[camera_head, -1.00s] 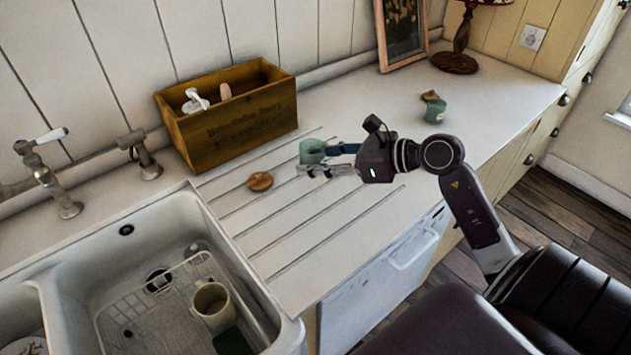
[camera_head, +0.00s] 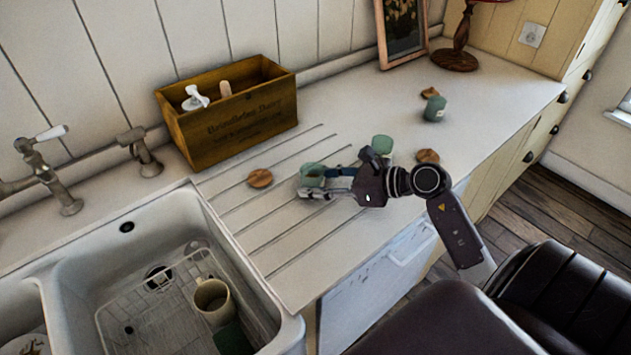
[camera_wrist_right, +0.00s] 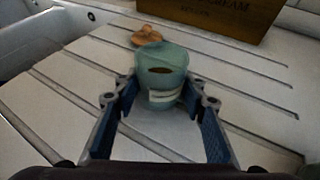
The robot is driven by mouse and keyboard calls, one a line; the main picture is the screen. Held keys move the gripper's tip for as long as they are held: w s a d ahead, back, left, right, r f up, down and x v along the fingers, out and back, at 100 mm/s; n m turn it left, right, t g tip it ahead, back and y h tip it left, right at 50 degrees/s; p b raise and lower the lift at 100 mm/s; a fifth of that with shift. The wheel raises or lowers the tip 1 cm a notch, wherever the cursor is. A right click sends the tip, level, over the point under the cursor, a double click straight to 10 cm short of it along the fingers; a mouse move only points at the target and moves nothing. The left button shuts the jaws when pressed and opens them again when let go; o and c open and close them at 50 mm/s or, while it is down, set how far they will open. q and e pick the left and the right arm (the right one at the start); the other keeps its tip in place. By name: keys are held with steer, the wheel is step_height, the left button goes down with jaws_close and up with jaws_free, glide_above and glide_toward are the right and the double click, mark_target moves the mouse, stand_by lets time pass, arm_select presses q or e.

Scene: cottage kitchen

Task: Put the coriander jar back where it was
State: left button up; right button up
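A green open jar (camera_head: 312,175) is at my right gripper (camera_head: 326,183), over the grooved drainer. Its label cannot be read. In the right wrist view the green jar (camera_wrist_right: 163,75) is upright between the fingertips of the right gripper (camera_wrist_right: 160,95), which appear to touch its sides. I cannot tell whether its base touches the drainer. A second green jar (camera_head: 382,144) stands just behind the right gripper, and a third green jar (camera_head: 435,108) stands farther right. Which is coriander cannot be read. My left gripper is out of view.
A round wooden lid (camera_head: 260,178) lies left of the gripper; others lie near the right jars, one wooden lid (camera_head: 428,156) by my wrist. A wooden box (camera_head: 240,125) stands behind. The sink (camera_head: 180,225) with a mug (camera_head: 212,301) is at the left. The front drainer is clear.

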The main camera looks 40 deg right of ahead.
steer(key=o, duration=0.4)
steer(key=shift+c, duration=0.2)
steer(key=shift+r, duration=0.1)
steer(key=shift+r, duration=0.2)
steer(key=b+v, duration=0.2)
steer(key=v, duration=0.8)
steer(key=shift+s+d+f, duration=0.1)
steer(key=shift+s+d, duration=0.05)
steer(key=shift+s, duration=0.15)
steer(key=shift+s+d+r, duration=0.3)
steer(key=shift+s+r, duration=0.05)
steer(key=shift+s, duration=0.2)
steer(key=shift+r, duration=0.1)
